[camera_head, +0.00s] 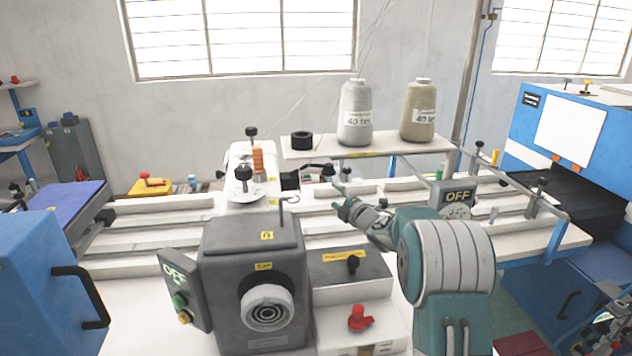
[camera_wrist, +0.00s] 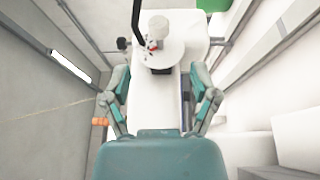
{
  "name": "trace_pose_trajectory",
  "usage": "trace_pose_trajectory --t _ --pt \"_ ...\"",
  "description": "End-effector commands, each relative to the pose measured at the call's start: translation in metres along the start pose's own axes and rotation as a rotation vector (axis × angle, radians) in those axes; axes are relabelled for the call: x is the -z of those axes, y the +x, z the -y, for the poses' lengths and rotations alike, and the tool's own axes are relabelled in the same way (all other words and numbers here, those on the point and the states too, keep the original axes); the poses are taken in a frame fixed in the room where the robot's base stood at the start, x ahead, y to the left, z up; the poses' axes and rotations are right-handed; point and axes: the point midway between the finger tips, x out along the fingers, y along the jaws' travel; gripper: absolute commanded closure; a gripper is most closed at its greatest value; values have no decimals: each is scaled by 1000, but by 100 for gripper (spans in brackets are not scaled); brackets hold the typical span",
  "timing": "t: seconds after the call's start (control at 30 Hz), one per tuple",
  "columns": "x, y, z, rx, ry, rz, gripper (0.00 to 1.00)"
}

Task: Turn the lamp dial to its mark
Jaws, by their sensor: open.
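Several round dials show, and I cannot read a lamp label on any. A white ringed dial (camera_head: 266,308) sits on the front of the dark grey box. Another pale dial (camera_head: 457,211) sits under an OFF sign at the right, partly behind my arm. A white disc (camera_head: 243,192) with a black knob stands on the white machine at the back. In the wrist view a pale disc (camera_wrist: 165,50) with red marks lies just beyond my gripper (camera_wrist: 160,70). My gripper (camera_head: 342,200) is open, its fingers spread apart with nothing between them. In the head view it is above the white rails, touching nothing I can see.
A shelf (camera_head: 385,150) with two thread cones stands behind my gripper. A dark grey box (camera_head: 250,250) with an OFF panel stands front left. A red knob (camera_head: 360,319) is on the low white box. An orange spool (camera_head: 257,160) stands at the back.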

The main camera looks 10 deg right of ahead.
Motion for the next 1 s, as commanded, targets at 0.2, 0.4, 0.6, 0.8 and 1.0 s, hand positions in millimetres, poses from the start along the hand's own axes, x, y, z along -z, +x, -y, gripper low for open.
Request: trace_pose_trajectory --t 0.2,0.4,0.6,0.8,1.0 --pt "1 30 1 1 1 0 23" --pt "0 59 1 1 2 1 23" --pt "0 84 0 1 1 1 23" --pt "0 100 0 2 2 1 23" --pt "0 104 0 2 3 2 23"
